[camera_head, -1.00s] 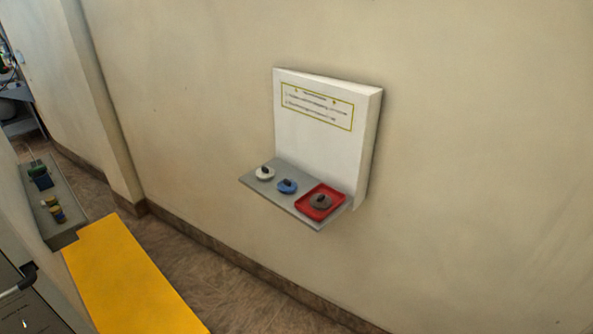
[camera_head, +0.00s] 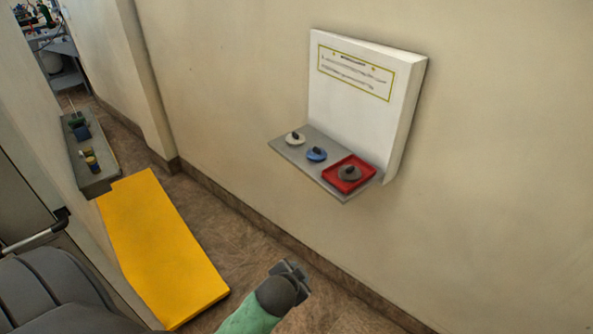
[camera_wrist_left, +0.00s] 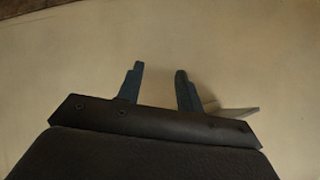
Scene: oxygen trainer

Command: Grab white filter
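The white filter (camera_head: 293,140) is a small round disc with a dark knob on top. It sits at the left end of a grey wall shelf (camera_head: 329,180). My left gripper (camera_head: 297,268) is low in front of the wall, below the shelf and apart from the filter. In the left wrist view its two fingers (camera_wrist_left: 158,82) stand apart with nothing between them. The filter cannot be made out there. My right gripper is not in view.
A blue filter (camera_head: 316,155) sits beside the white one, and a grey filter (camera_head: 350,174) lies in a red tray (camera_head: 333,184). A white panel (camera_head: 351,105) rises behind them. A yellow slab (camera_head: 170,250) and another shelf (camera_head: 93,180) are at left.

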